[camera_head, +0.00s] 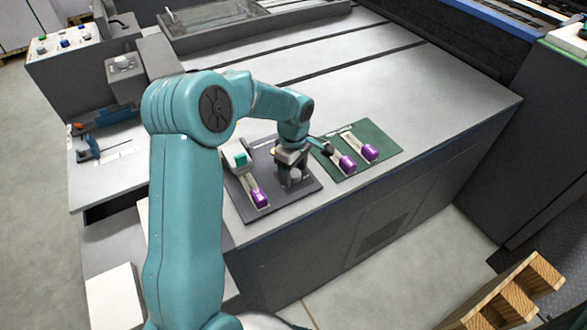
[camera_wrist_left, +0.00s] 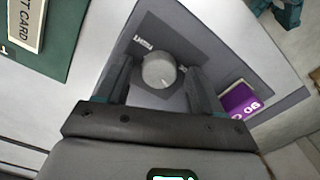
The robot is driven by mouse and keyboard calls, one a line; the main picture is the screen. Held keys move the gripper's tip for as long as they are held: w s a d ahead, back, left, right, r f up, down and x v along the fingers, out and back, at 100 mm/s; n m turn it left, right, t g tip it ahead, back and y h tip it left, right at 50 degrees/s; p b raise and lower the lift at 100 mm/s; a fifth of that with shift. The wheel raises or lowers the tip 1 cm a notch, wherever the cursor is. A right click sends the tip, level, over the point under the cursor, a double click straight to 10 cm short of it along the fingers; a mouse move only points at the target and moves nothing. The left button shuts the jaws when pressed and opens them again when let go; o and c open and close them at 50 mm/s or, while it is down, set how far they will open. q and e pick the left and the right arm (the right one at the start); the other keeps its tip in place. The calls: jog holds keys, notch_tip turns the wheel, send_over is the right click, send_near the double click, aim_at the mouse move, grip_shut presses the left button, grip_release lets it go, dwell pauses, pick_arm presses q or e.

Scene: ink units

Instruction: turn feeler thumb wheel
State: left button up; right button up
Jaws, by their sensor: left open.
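The thumb wheel, a round grey knob with a small pointer mark (camera_wrist_left: 159,71), sits on a dark panel in the left wrist view. Small white lettering shows beside it on the panel. My left gripper (camera_wrist_left: 160,82) is open, with one finger on each side of the knob. I cannot tell whether the fingers touch it. In the head view my left gripper (camera_head: 292,160) points down over the dark grey mat (camera_head: 236,207), and it mostly hides the knob there. My right gripper is not in view.
A purple block (camera_head: 259,198) and a teal block (camera_head: 240,159) are on the dark mat, left of the gripper. A green mat (camera_head: 385,150) with two purple blocks lies to the right. The table's front edge is close. The grey tabletop (camera_head: 370,75) behind is mostly clear.

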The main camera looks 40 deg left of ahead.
aim_at(294, 173)
pick_arm(q)
jog(key=c, duration=1.1)
jog(key=shift+o, duration=0.2)
jog(key=shift+f+m+b, duration=0.1)
jog(key=shift+m+b, duration=0.35)
jog(key=shift+m, duration=1.65)
jog(key=o, duration=1.1)
jog(key=shift+c, duration=0.2)
jog(key=shift+r, duration=0.2)
notch_tip(294, 173, up, 16)
jog(key=shift+r+p, duration=0.15)
jog(key=shift+p, duration=0.2)
